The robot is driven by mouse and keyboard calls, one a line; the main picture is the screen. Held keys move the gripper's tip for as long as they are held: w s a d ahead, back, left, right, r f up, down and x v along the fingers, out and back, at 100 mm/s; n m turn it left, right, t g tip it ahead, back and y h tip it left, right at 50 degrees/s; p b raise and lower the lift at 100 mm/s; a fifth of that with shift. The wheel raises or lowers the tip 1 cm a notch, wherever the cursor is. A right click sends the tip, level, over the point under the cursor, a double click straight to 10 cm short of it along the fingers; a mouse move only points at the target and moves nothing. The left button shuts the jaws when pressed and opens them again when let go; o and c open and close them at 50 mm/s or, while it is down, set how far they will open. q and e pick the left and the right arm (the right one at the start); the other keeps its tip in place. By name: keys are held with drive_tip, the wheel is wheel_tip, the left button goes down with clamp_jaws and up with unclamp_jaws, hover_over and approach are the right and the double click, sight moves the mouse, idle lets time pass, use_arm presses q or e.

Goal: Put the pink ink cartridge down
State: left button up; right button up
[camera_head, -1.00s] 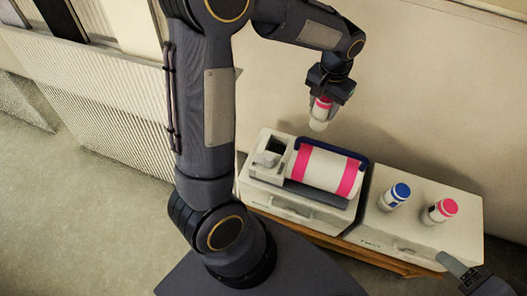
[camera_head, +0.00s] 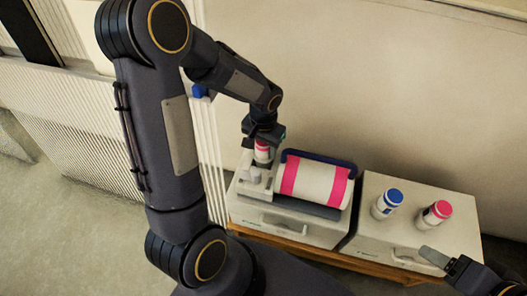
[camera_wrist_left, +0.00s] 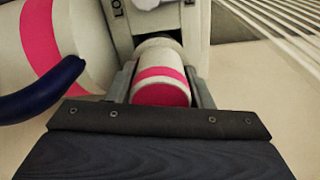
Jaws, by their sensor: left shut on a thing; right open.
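The pink ink cartridge (camera_head: 262,152), white with a pink band and a pink end, is upright between the fingers of my left gripper (camera_head: 261,157). It also shows in the left wrist view (camera_wrist_left: 160,84), between both fingers. It is over the left part of the white machine (camera_head: 280,232), at the small raised holder beside the roll. Its lower end is at or just above that holder; I cannot tell whether it rests there. My right gripper (camera_head: 440,262) is at the lower right, open and empty, partly cut off.
A white roll with pink bands (camera_head: 315,181) and a dark blue bar (camera_head: 318,158) lies just right of the cartridge. A blue-capped bottle (camera_head: 384,207) and a pink-capped bottle (camera_head: 432,217) stand on the right white cabinet (camera_head: 375,232). A wall rises behind.

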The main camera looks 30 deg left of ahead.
use_arm(q)
wheel_tip(320, 180, down, 2)
drive_tip(key=shift+f, duration=0.1)
drive_tip(key=shift+f+b, duration=0.25)
drive_tip(key=shift+b, duration=0.15)
drive_tip(key=o, duration=1.1)
drive_tip(key=shift+r, duration=0.1)
drive_tip(key=shift+c, duration=0.2)
